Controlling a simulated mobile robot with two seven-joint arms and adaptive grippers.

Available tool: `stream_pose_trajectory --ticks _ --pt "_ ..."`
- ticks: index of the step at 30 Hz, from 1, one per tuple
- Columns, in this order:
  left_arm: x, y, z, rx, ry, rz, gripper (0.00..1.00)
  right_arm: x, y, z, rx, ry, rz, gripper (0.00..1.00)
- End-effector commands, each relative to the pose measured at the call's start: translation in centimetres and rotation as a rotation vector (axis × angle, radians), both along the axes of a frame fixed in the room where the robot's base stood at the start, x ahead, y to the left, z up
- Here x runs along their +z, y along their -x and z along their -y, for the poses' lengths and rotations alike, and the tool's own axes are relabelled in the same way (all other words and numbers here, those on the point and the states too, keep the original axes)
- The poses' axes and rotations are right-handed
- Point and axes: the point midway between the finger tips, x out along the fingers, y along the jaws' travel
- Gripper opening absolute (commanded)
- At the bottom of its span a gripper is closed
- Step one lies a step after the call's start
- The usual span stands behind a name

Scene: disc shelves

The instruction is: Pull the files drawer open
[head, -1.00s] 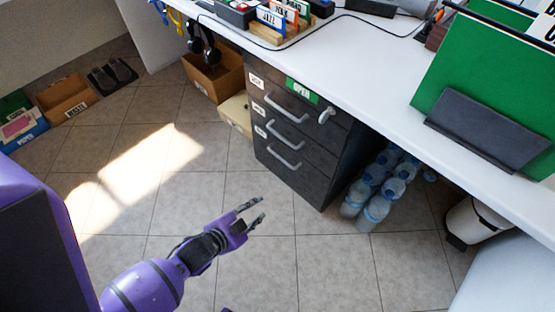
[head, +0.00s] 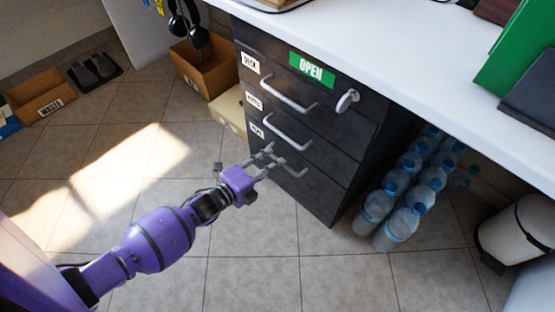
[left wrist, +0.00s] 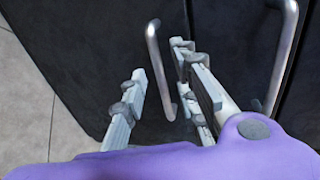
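A dark filing cabinet (head: 330,190) stands under the desk, with its three drawers looking flush. Each drawer has a silver bar handle and a small white label; I cannot read the labels surely, so I cannot tell which is files. My left gripper (head: 269,160) is at the bottom drawer's handle (head: 293,170), open. In the left wrist view, the bottom handle (left wrist: 153,50) shows between the spread fingers (left wrist: 158,62), and the middle handle (left wrist: 284,55) is to the right. I cannot tell whether a finger touches the bar. My right gripper is not in view.
A green OPEN sign (head: 311,69) and a key-like silver fitting (head: 347,101) are on the top drawer. Water bottles (head: 402,222) stand right of the cabinet, cardboard boxes (head: 203,73) left. The tiled floor (head: 270,260) in front is clear.

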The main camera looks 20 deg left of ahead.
Motion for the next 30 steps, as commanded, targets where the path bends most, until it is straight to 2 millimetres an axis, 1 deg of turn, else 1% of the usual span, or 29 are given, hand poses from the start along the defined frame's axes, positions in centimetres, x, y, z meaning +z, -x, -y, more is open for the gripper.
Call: stream_pose_trajectory --ticks 1,3,6,10,17,21,24,30 --pt "-0.4 -0.8 0.3 -0.001 -0.001 0.0 0.28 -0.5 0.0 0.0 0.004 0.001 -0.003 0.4" --pt "-0.6 -1.7 0.6 0.0 -0.001 -0.001 0.28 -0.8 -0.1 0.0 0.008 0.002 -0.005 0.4" --pt "-0.8 -2.6 0.9 0.0 0.0 -0.002 0.28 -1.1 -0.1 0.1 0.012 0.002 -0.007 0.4" --pt "-0.8 -3.1 1.1 0.0 0.001 -0.003 0.28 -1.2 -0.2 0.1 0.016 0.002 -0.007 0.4" --pt "-0.8 -3.2 1.1 0.001 0.001 -0.002 0.28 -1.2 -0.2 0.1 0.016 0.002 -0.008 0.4" --pt "-0.8 -3.2 1.1 0.001 0.001 -0.002 0.11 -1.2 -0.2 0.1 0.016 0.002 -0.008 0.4" --pt "-0.8 -3.1 1.1 0.001 0.001 -0.002 0.0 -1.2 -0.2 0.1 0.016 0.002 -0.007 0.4" --pt "-0.8 -3.1 1.1 0.001 0.001 -0.002 0.0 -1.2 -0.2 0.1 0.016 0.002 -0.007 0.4"
